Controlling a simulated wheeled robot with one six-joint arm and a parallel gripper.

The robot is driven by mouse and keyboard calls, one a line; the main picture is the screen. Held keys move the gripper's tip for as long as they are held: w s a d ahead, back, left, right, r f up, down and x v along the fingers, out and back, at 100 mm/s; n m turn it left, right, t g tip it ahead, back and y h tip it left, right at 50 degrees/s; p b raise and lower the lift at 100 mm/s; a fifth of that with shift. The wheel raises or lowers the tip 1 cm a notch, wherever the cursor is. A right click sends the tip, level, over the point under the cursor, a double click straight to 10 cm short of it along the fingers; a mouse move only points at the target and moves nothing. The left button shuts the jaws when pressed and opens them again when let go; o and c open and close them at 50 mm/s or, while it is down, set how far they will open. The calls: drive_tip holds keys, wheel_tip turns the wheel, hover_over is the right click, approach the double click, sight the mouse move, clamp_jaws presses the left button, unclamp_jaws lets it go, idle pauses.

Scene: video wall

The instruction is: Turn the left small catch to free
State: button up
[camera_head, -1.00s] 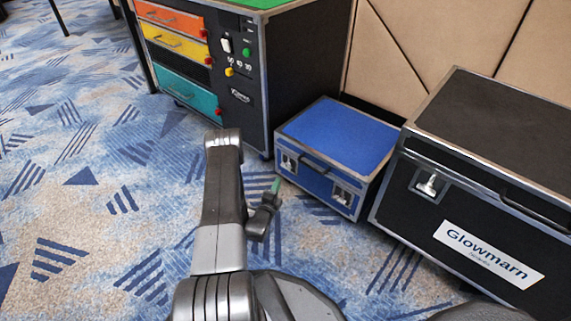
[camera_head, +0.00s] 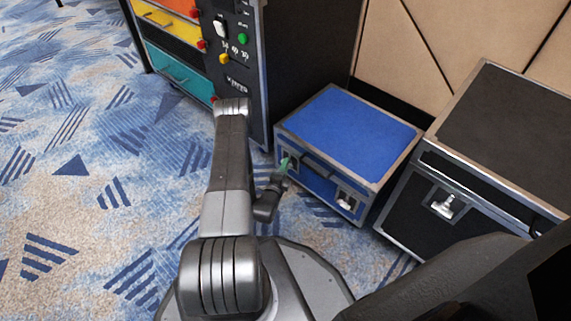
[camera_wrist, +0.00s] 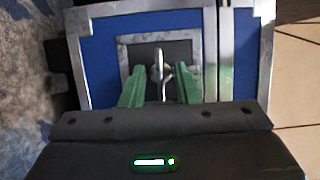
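The blue case (camera_head: 345,135) with metal edges stands on the carpet, its lid down. Its left small catch is mostly hidden behind my gripper (camera_head: 285,165) in the head view. In the wrist view the catch (camera_wrist: 159,68) is a silver tab on a dark recessed plate (camera_wrist: 128,50). My gripper also shows in the wrist view (camera_wrist: 160,88), with two green fingers apart, one on each side of the catch's lower part. I cannot tell whether they touch it. The right small catch (camera_head: 345,201) sits on the same front face.
A black case (camera_head: 500,150) with a larger catch (camera_head: 446,205) stands to the right. A drawer cabinet (camera_head: 240,60) with coloured drawers stands behind to the left. Open carpet (camera_head: 90,200) lies to the left.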

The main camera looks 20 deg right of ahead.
drive_tip(key=shift+c, duration=0.2)
clamp_jaws()
drive_tip(key=shift+n, duration=0.3)
drive_tip(key=n+g, duration=0.2)
drive_tip(key=n, duration=0.2)
drive_tip(key=n+g, duration=0.3)
drive_tip(key=n, duration=0.1)
drive_tip(key=n+g, duration=0.2)
drive_tip(key=n, duration=0.2)
drive_tip(key=shift+w+a+r+n+g, duration=0.15)
drive_tip(key=shift+w+r+n+g, duration=0.15)
drive_tip(key=shift+n, duration=0.1)
idle(0.4)
